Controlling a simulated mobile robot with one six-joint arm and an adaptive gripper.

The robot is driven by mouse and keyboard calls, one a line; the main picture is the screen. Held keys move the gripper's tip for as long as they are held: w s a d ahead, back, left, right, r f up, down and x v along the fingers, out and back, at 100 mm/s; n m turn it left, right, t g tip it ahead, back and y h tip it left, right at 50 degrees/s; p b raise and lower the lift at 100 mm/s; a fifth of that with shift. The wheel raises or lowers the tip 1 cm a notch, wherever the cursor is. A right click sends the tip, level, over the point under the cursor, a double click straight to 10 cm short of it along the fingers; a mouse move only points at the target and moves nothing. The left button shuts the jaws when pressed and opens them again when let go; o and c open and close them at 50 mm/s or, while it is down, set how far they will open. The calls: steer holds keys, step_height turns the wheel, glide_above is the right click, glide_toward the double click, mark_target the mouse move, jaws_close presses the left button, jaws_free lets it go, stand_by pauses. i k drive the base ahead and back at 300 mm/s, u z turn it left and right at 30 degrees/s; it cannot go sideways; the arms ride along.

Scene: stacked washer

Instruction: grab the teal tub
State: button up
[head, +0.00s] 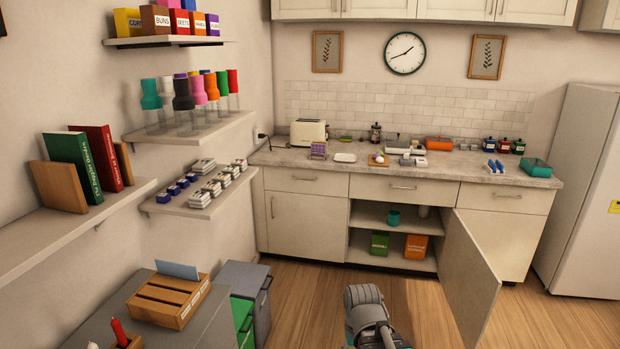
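A small teal tub (393,218) stands on the inner shelf of the open lower cabinet, left of a pale container. A second teal container (536,167), low and box-shaped, sits at the right end of the counter. I cannot tell from shape alone which of the two is meant. A grey part of my own arm shows at the bottom centre, well short of the cabinet. My gripper's fingers do not show.
The open cabinet door (469,285) juts out on the right of the opening. A green box (379,243) and an orange box (416,246) stand on the cabinet floor. The counter (290,157) is crowded. Wooden floor (310,300) is clear before the cabinet.

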mark_target(393, 218)
steer(key=i, duration=3.65)
steer(key=z, duration=1.15)
